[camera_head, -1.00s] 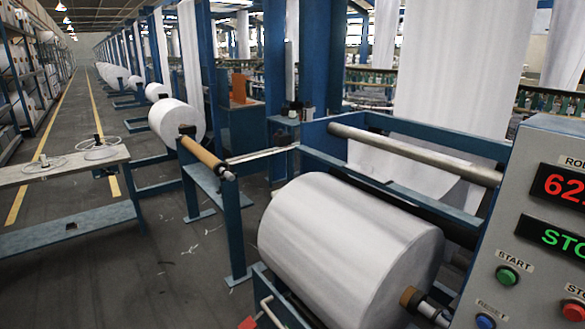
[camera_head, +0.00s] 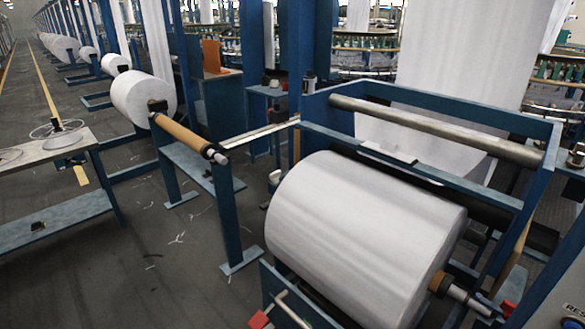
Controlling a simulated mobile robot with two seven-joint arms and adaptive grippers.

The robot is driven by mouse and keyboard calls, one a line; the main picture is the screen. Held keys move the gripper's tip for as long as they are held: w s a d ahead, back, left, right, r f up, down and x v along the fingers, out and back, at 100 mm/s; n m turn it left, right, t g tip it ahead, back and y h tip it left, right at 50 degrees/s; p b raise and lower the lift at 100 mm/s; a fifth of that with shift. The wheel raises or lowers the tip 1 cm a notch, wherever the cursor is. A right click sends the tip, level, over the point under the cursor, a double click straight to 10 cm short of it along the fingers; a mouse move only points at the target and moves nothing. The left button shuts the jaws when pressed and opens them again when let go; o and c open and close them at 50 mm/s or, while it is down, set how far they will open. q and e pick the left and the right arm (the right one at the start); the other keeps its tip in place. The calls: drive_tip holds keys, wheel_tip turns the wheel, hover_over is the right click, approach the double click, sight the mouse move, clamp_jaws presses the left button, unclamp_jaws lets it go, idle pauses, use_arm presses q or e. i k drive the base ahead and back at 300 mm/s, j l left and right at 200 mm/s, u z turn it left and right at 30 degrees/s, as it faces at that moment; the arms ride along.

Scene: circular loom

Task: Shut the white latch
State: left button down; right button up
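I cannot make out for certain which part is the white latch. A pale bar-shaped handle (camera_head: 293,311) shows at the bottom, on the front of the blue winder frame (camera_head: 415,105) and below the large white fabric roll (camera_head: 365,235). A small flat white piece (camera_head: 388,153) lies on the frame's blue cross bar behind the roll. Whether either is the latch, or is open or shut, I cannot tell. Neither of my grippers is in view.
A red piece (camera_head: 259,320) sits beside the pale handle. A blue stand with a brown tube (camera_head: 185,137) is left of the winder. A workbench (camera_head: 45,150) stands at far left. Grey floor (camera_head: 160,265) between them is mostly clear. The control panel's edge (camera_head: 560,285) shows at lower right.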

sight(276, 177)
drive_tip(key=i+j, duration=0.25)
drive_tip(key=j, duration=0.15)
drive_tip(key=i+j+z, duration=0.1)
drive_tip(key=z, duration=0.75)
drive_tip(key=i+j+z, duration=0.1)
drive_tip(key=j+z, duration=0.65)
drive_tip(key=j, duration=0.15)
drive_tip(key=j+z, duration=0.35)
drive_tip(key=j, duration=1.2)
drive_tip(key=k+j, duration=0.1)
drive_tip(key=j, duration=1.05)
drive_tip(key=k+z, duration=0.05)
